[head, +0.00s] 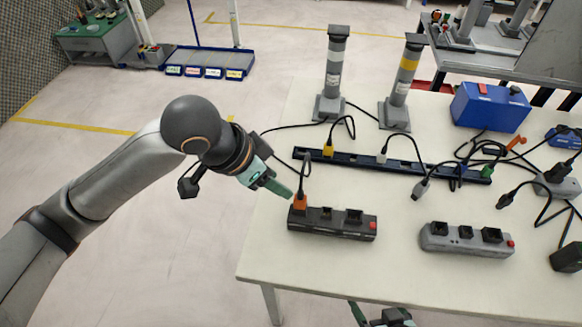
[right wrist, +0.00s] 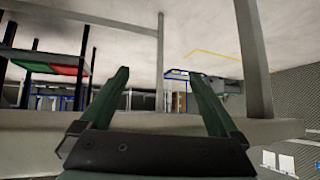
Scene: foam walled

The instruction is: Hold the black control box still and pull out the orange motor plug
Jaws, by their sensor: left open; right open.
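The black control box (head: 332,224) lies near the left front of the white table. The orange motor plug (head: 300,201) sits upright in the socket at its left end, with a black cable rising from it. My left gripper (head: 279,189) is open, just left of the plug and apart from it as far as I can tell. My right gripper (head: 378,314) is at the bottom edge of the head view, by the table's front edge. In the right wrist view its two green fingers (right wrist: 163,95) stand wide apart with nothing between them.
A grey control box (head: 467,240) stands to the right on the white table (head: 350,275). Behind are a dark cable rail (head: 405,167), two grey posts (head: 333,75) (head: 403,85) and a blue case (head: 490,106). Loose cables lie at the right. The front left of the table is clear.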

